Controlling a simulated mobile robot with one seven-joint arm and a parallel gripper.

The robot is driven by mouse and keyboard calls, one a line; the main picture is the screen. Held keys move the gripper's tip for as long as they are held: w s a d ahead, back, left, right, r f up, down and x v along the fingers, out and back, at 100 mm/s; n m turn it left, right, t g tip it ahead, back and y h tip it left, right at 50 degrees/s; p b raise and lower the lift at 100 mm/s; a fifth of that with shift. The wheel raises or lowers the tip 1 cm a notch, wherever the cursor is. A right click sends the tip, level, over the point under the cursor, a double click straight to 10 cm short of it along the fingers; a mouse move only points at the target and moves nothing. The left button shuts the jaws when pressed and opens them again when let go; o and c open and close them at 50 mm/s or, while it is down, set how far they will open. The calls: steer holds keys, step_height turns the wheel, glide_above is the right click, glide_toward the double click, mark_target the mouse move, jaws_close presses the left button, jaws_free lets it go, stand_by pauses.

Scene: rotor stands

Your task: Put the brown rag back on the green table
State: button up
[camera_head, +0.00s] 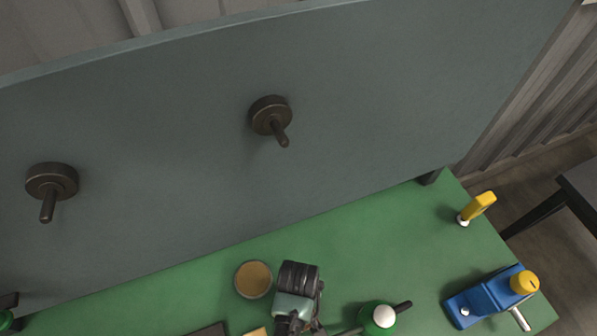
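The green table (345,245) runs along the bottom of the head view, its right end in sight and its front part cut off by the frame. I cannot make out the brown rag on the part of the table that shows. A small tan piece (257,332) is cut by the bottom edge, too little of it to tell what it is. My gripper is not recognisable anywhere in this view, so what it holds is hidden.
A grey upright panel (400,80) with two dark pegs (270,115) stands behind the table. On the table are a round tan-filled container (253,280), a dark ridged tool (299,280), a green, white-topped item (380,316), a yellow-handled item (480,205) and a blue device (480,303).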

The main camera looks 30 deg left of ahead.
steer(key=shift+f, duration=0.2)
steer(key=shift+f, duration=0.15)
steer(key=o, duration=1.1)
steer(key=shift+c, duration=0.2)
step_height(320, 180, up, 12)
steer(key=shift+r+b, duration=0.2)
steer(key=shift+b, duration=0.1)
